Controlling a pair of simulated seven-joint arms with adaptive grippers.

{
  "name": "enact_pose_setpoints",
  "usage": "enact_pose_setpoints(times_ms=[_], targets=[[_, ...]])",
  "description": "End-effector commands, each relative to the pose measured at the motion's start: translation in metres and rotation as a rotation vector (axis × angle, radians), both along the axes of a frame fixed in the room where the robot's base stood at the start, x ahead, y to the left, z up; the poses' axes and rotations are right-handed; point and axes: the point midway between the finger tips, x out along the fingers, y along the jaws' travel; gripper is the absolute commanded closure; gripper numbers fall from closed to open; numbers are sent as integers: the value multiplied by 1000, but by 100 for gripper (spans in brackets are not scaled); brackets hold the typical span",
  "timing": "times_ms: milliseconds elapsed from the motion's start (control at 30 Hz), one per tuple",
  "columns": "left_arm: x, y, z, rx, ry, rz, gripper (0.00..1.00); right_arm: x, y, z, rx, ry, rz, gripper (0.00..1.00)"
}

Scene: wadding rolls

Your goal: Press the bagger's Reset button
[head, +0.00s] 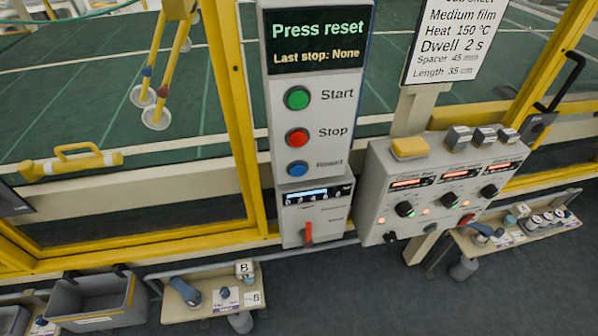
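The bagger's control panel (315,100) stands upright in the middle of the head view. Its dark screen (318,42) reads "Press reset" and "Last stop: None". Below it sit a green Start button (298,97), a red Stop button (297,137) and, lowest, the blue Reset button (297,168). All three buttons are unobstructed. Neither of my grippers shows in the head view.
A grey box with knobs (437,190) and a job sheet (452,38) stand right of the panel. A red-handled unit (315,212) sits below it. Yellow guard frames (240,100) flank the panel. Small shelves (212,294) and a grey bin (98,300) stand low in front.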

Motion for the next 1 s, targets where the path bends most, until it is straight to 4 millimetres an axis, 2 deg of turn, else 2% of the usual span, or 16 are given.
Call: enact_pose_setpoints(times_ms=[33, 367, 1000], targets=[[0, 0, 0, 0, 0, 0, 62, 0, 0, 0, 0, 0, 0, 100], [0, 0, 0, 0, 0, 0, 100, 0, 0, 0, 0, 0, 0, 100], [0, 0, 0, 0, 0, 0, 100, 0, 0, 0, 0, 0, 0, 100]])
